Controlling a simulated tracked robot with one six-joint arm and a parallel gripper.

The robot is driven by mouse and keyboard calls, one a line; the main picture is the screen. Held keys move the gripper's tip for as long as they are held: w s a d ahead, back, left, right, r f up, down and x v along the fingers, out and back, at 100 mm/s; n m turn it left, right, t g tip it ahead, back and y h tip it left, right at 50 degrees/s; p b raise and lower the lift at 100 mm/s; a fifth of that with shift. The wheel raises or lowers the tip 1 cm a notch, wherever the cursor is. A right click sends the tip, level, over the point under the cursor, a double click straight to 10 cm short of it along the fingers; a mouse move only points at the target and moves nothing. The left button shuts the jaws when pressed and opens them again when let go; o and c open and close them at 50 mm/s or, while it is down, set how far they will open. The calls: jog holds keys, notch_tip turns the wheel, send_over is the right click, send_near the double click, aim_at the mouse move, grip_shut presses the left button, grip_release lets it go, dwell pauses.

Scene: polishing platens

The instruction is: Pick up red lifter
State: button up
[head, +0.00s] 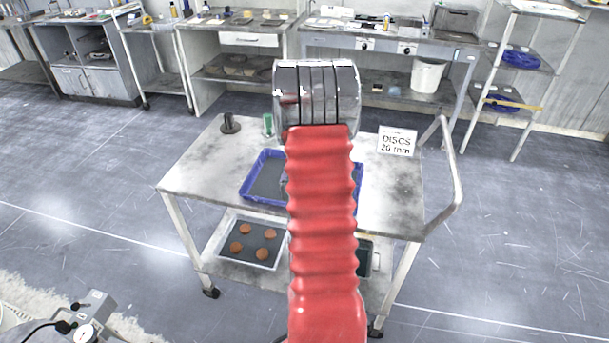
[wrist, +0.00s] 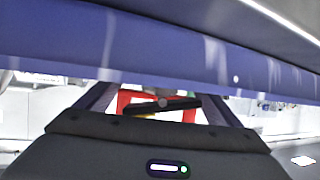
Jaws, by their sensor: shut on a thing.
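In the wrist view my gripper (wrist: 160,100) has its two dark fingers reaching forward from the body. Between them is a red, frame-like piece, the red lifter (wrist: 125,99), with a dark bar crossing in front of it. My gripper is shut on it. A wide blue band crosses the top of that view and looks like the wall of the blue tray (wrist: 200,50), very close to the camera. In the head view the blue tray (head: 247,186) lies on the cart top, partly hidden by my red arm. The gripper and the lifter are hidden there.
The cart top (head: 195,165) also carries a black knobbed piece (head: 230,125), a green item (head: 268,125) and a "DISCS 20 mm" sign (head: 397,141). A tray (head: 228,258) with several brown discs lies on the lower shelf. A curved handle (head: 455,180) sticks out right. Benches stand behind.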

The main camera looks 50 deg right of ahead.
jog(key=shift+r, duration=0.1)
jog(key=shift+c, duration=1)
jog(key=shift+r, duration=0.15)
jog(key=shift+r, duration=4.9)
jog(key=shift+w, duration=0.1)
jog(key=w+a+r+n+t+y, duration=0.1)
jog(key=w+a+n+t+y, duration=0.15)
jog(key=w+a, duration=0.75)
jog(key=w+a+n+t+y, duration=0.1)
jog(key=w+a+n+y, duration=0.3)
jog(key=a, duration=0.9)
jog(key=w+a+n+t+y, duration=0.1)
jog(key=w+a+n+y, duration=0.1)
jog(key=a, duration=1.1)
jog(key=w+a+r+n+y, duration=0.1)
jog(key=w+a+n+y, duration=0.1)
jog(key=a, duration=1.1)
jog(key=shift+w+t, duration=0.35)
jog(key=shift+w, duration=0.05)
